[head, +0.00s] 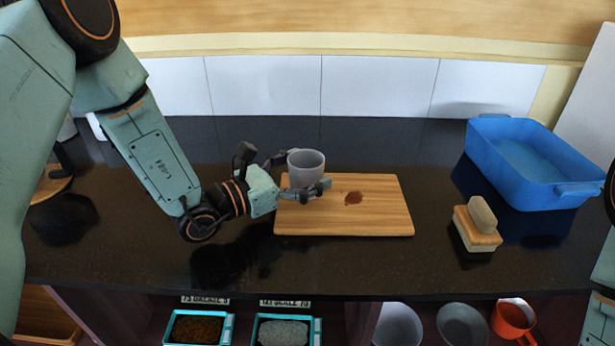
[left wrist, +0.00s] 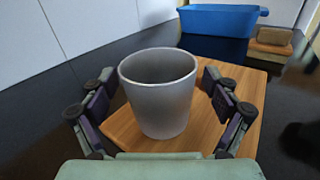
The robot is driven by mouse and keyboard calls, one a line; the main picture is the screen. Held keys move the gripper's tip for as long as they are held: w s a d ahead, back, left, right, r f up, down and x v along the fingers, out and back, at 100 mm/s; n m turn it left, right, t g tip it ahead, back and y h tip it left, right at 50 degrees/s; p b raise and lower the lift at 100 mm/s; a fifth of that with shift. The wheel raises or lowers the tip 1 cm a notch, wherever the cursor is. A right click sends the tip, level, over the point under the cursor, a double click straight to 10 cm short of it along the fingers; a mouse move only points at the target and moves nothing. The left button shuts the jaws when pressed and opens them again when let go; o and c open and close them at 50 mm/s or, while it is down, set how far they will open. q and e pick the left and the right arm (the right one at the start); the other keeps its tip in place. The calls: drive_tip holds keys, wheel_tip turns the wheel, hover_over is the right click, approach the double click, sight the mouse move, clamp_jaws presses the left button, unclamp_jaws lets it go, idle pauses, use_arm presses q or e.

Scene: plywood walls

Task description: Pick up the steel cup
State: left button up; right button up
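The steel cup (head: 306,167) is a plain grey cup, upright over the left part of the wooden board (head: 385,215). My left gripper (head: 308,174) reaches in from the left with its fingers on both sides of the cup. In the left wrist view, the cup (left wrist: 160,95) stands between the two spread fingers of my left gripper (left wrist: 160,108), with a visible gap on each side. The left gripper is open. My right gripper is not in view; only a bit of my right arm shows at the right edge.
A blue tub (head: 530,165) stands at the back right. A wooden brush or block (head: 477,228) lies in front of it. Below the dark counter (head: 130,270) are blue-rimmed trays (head: 197,328), grey bowls and a red mug (head: 512,318). The board's right half is clear except a brown stain.

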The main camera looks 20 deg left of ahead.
use_arm(q)
drive_tip(key=shift+a, duration=0.2)
drive_tip(key=shift+c, duration=1.4)
drive_tip(key=shift+d, duration=0.25)
drive_tip(key=c, duration=0.5)
drive_tip(key=shift+a, duration=0.15)
drive_tip(key=c, duration=0.4)
drive_tip(key=shift+c, duration=0.2)
wheel_tip(320, 180, up, 10)
drive_tip(key=p, duration=0.1)
